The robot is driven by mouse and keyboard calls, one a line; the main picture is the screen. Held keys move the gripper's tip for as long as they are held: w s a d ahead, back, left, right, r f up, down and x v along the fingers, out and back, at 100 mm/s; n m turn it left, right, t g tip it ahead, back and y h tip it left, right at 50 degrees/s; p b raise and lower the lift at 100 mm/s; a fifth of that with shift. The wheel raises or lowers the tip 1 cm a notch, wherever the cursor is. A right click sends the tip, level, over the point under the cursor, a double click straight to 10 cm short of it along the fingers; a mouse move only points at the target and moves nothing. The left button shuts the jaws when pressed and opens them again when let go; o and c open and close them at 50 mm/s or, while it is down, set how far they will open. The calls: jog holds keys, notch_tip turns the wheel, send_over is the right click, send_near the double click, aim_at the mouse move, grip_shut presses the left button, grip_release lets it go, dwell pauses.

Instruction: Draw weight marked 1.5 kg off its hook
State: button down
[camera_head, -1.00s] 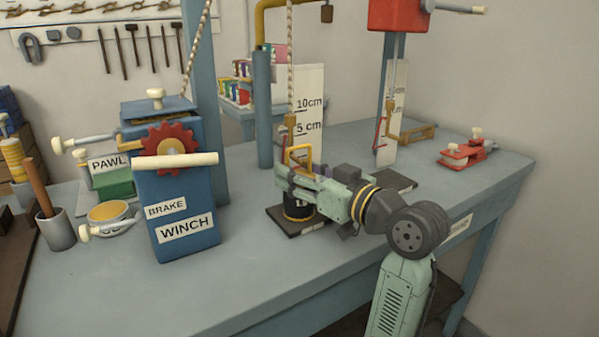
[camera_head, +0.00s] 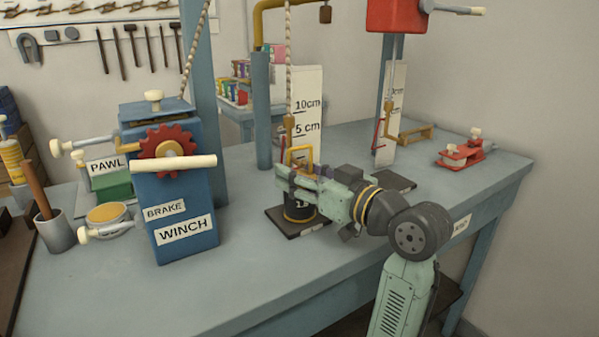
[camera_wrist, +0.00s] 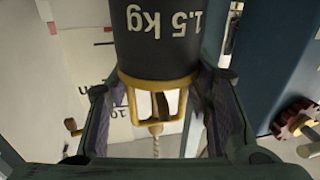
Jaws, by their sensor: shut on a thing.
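The black weight marked 1.5 kg (camera_wrist: 157,35) shows upside down at the top of the wrist view, with a yellow frame handle (camera_wrist: 158,88). In the head view the weight (camera_head: 299,211) is upright over a dark base plate, partly hidden by my gripper (camera_head: 287,178). My gripper's fingers (camera_wrist: 160,112) are on both sides of the yellow handle and shut on it. Whether the hook still bears on the handle is hard to see.
A white scale board (camera_head: 309,88) stands close behind the weight. The blue winch (camera_head: 185,205) is to the left, its handles sticking out. A second scale board (camera_head: 392,105) and a red clamp (camera_head: 468,152) are to the right. The front of the bench (camera_head: 285,280) is clear.

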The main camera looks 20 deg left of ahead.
jog(key=s+v, duration=0.1)
jog(key=v, duration=0.6)
jog(key=shift+a, duration=0.35)
dwell(0.8)
jog(key=shift+s+r, duration=0.1)
jog(key=shift+r, duration=0.2)
jog(key=s+d+r+p, duration=0.1)
jog(key=d+r+p, duration=0.1)
jog(key=shift+s+d+r, duration=0.2)
jog(key=shift+s+r, duration=0.2)
dwell(0.6)
